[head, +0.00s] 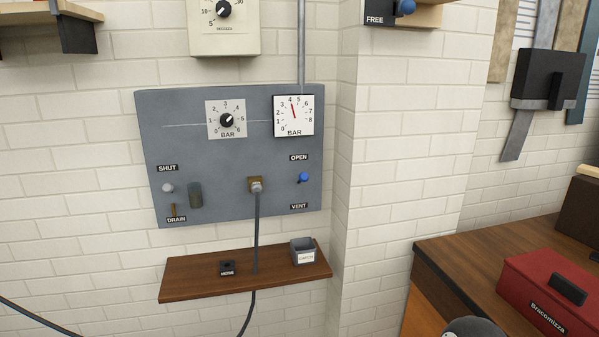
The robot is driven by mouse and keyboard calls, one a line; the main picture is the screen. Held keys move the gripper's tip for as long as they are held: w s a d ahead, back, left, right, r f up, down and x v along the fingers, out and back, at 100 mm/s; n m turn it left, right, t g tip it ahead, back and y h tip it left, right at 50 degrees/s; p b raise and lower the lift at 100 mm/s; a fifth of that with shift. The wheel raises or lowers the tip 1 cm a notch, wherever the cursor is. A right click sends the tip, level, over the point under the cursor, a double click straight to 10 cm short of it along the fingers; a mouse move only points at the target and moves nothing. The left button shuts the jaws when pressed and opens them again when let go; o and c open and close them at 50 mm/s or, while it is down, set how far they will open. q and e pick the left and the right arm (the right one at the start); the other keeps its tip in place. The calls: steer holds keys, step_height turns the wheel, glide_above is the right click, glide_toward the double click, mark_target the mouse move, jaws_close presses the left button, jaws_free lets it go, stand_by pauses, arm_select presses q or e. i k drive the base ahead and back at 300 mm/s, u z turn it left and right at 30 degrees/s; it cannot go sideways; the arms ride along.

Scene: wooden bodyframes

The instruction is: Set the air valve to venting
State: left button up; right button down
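The air valve has a blue ball handle (304,177) on the right side of the grey wall panel (240,160). The OPEN label (299,157) is above the handle and the VENT label (299,206) is below it. The ball sits between the two labels, slightly nearer OPEN. Its exact setting is hard to read at this size. The pressure gauge (306,117) above it has its red needle near 4 bar. Neither of my grippers shows in the head view, and nothing touches the handle.
The panel also holds a regulator knob (226,120), a SHUT/DRAIN valve (168,188) and a hose fitting (256,186) with a hanging hose. Below is a wooden shelf (190,280) with a small grey box (303,250). A red case (550,290) lies on the bench at right.

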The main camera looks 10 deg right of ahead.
mark_target(303, 177)
steer(key=z, duration=0.1)
steer(key=i, duration=0.95)
steer(key=u, duration=0.1)
